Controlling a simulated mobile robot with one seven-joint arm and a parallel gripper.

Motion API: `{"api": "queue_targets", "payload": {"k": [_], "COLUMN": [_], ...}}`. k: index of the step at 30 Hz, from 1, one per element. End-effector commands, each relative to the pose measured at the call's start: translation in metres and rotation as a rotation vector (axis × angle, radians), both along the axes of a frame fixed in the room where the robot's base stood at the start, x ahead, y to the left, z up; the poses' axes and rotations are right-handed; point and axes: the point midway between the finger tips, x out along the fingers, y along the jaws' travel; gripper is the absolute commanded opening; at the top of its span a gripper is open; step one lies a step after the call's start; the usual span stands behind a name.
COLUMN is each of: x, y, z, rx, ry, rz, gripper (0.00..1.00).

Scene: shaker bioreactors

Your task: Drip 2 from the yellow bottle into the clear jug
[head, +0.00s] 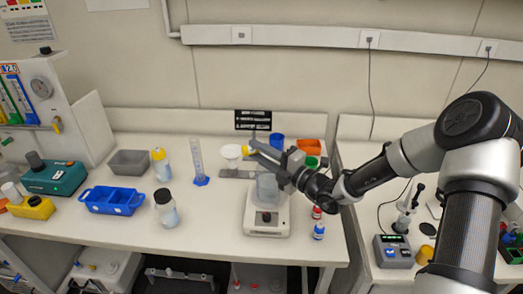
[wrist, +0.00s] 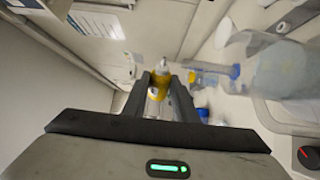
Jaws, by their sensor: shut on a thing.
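My gripper (head: 262,150) is shut on the yellow bottle (wrist: 157,88), a small bottle with a pale tip that shows between the fingers in the wrist view. In the head view only a bit of yellow (head: 245,149) shows at the fingertips, and the rest is hidden by the gripper. The bottle seems tipped over towards the left. The clear jug (head: 267,188) stands on a white device with a dark knob, below and close to my gripper. The jug also shows large at the right of the wrist view (wrist: 285,72). I cannot see any drops.
A white funnel-like dish (head: 231,152), a measuring cylinder (head: 197,163) and blue and orange containers (head: 309,146) stand nearby. Small red and blue bottles (head: 319,231) are right of the device. A yellow-capped bottle (head: 160,163) and blue tray (head: 112,200) are left.

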Motion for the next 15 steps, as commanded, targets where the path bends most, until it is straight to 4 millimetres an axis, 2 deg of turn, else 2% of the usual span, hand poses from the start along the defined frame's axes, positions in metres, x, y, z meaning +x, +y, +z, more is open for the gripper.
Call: {"api": "queue_targets", "payload": {"k": [6, 15], "x": [-0.007, -0.012], "y": [0.013, 0.021], "z": [-0.002, -0.003], "rx": [-0.060, -0.111], "ry": [-0.034, -0.065], "rz": [0.002, 0.002], "gripper": [0.07, 0.07]}}
